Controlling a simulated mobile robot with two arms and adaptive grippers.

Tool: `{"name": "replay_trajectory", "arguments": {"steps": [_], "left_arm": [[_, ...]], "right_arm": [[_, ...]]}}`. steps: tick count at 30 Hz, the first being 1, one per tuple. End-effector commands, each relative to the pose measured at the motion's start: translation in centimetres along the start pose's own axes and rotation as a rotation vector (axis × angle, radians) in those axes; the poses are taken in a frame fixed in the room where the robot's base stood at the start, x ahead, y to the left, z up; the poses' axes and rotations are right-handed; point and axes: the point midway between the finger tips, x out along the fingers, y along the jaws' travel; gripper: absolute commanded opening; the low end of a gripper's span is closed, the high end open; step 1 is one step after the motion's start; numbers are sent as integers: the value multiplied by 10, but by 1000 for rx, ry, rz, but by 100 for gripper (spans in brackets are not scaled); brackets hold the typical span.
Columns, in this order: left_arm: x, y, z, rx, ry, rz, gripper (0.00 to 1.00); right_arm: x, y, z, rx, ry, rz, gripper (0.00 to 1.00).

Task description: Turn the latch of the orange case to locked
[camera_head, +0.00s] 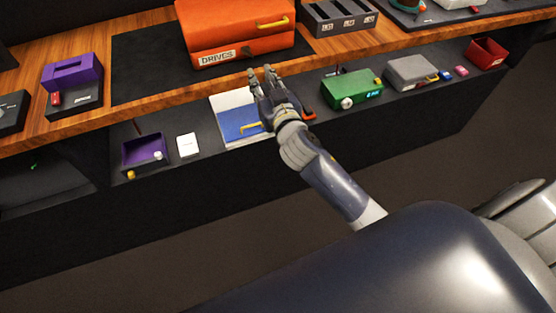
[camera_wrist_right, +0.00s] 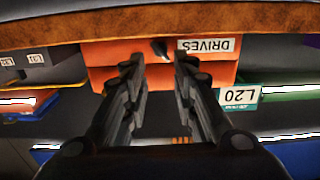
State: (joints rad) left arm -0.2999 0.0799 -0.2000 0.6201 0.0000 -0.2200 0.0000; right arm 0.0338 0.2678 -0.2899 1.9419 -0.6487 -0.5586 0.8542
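The orange case (camera_head: 222,30), labelled DRIVES, sits closed on a dark mat on the wooden counter. A yellow bar (camera_head: 272,23) lies on its upper face; I cannot tell whether it is a handle or the latch. My right gripper (camera_head: 261,72) is just in front of the case, below its label edge, with its fingers apart and empty. In the right wrist view, upside down, the open gripper (camera_wrist_right: 157,62) points at the orange front (camera_wrist_right: 108,72). A small dark part (camera_wrist_right: 160,48) shows between the fingertips beside the label; its setting is unclear. My left gripper is out of view.
A grey slotted rack (camera_head: 340,18) stands right of the case, a purple box (camera_head: 73,73) to the left. The lower shelf holds a blue-and-white item (camera_head: 237,124) under my gripper, a green box (camera_head: 352,90) and a grey box (camera_head: 411,72). The mat left of the case is clear.

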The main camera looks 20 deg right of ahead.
Motion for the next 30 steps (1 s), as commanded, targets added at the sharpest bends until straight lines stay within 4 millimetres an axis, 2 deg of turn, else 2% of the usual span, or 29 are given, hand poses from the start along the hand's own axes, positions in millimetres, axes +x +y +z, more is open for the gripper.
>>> {"name": "replay_trajectory", "arguments": {"steps": [14,30], "left_arm": [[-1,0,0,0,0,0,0],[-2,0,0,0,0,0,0]], "right_arm": [[1,3,97,-58,-180,-12,26],[-20,9,203,-111,-374,-32,26]]}}
